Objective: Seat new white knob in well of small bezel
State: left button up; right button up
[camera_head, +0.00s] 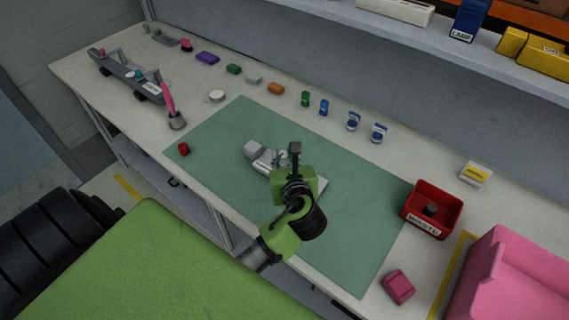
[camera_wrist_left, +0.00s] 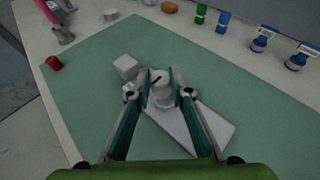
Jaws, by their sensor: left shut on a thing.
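My left gripper (camera_head: 284,157) is over the green mat, and its two fingers (camera_wrist_left: 160,91) are closed on a small white knob (camera_wrist_left: 161,81) with a dark line on its top. Below it lies a pale grey assembly: a flat plate (camera_head: 318,186) and a block (camera_head: 253,147). The plate (camera_wrist_left: 205,127) and block (camera_wrist_left: 126,67) also show in the wrist view. The small bezel and its well cannot be told apart beneath the gripper. I cannot tell whether the knob touches the assembly. My right gripper is not in view.
A red waste bin (camera_head: 411,223) with a dark piece inside stands right of the mat (camera_head: 225,145). A red cap (camera_head: 184,149) lies at the mat's left edge. Several small coloured parts line the back. A pink bin (camera_head: 510,285) stands at right. The mat's front right is clear.

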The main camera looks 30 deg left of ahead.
aim_at(285, 163)
pick_arm(q)
jog(key=shift+w+a+f, duration=0.25)
jog(key=shift+w+f, duration=0.25)
jog(key=shift+f, duration=0.15)
jog(key=shift+w+f, duration=0.1)
jog(key=shift+f, duration=1.65)
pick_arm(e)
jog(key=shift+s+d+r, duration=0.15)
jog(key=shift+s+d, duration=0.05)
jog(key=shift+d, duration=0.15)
pick_arm(q)
jog(key=shift+f, duration=0.1)
jog(key=o, duration=0.8)
jog(key=v, duration=1.2)
jog(key=shift+b, duration=0.3)
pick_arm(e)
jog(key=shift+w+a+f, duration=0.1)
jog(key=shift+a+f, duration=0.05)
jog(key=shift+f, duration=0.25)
